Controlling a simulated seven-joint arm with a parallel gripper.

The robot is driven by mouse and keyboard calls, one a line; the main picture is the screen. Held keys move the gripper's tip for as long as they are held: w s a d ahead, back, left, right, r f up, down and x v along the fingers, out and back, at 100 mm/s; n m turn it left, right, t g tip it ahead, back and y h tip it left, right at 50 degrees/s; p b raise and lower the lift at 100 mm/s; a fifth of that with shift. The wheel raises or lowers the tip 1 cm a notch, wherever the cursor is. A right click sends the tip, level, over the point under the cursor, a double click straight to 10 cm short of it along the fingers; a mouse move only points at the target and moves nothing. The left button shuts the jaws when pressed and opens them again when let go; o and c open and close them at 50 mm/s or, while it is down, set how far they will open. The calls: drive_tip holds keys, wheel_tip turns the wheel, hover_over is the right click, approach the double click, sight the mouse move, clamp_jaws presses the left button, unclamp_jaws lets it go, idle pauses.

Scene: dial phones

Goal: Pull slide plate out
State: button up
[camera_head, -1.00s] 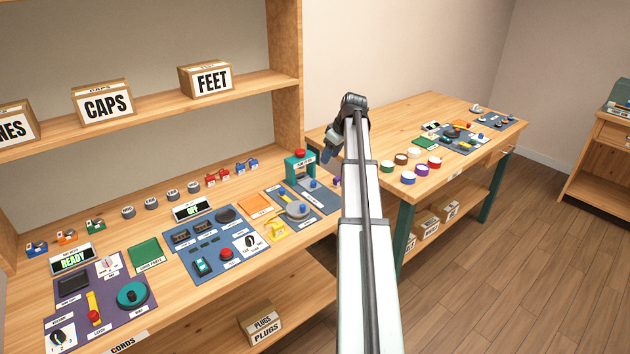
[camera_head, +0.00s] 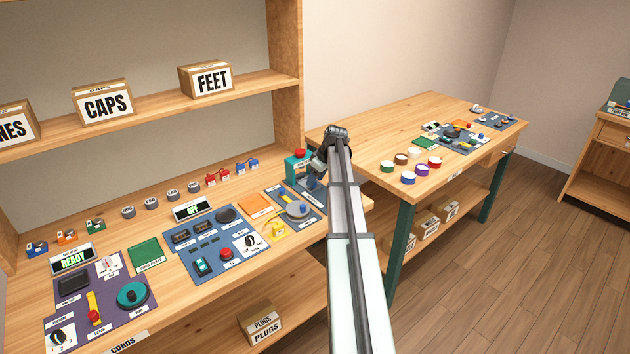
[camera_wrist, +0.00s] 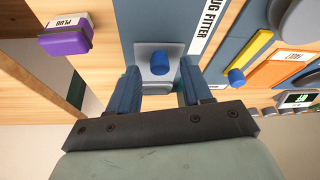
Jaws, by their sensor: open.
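The slide plate (camera_wrist: 150,55) is a pale grey plate with a round blue knob (camera_wrist: 160,63) standing on it, seen at the upper middle of the wrist view. My gripper (camera_wrist: 160,82) is open and empty. Its two blue fingers lie to either side of the knob in the picture, with a gap; I cannot tell the height between them. In the head view my gripper (camera_head: 314,180) is at the teal plug fitter (camera_head: 299,158) with its red button. There my wrist and fingers hide most of the plate.
A purple plug block (camera_wrist: 65,40) lies left of the fitter's panel in the wrist view. A second blue knob (camera_wrist: 236,76) and a yellow strip (camera_wrist: 252,48) are to the right. The side table (camera_head: 385,125) stands beyond the bench's right end.

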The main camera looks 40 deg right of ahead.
drive_tip(key=shift+w+f, duration=0.2)
drive_tip(key=shift+f, duration=0.35)
drive_tip(key=shift+c, duration=0.2)
clamp_jaws()
drive_tip(key=shift+s, duration=0.1)
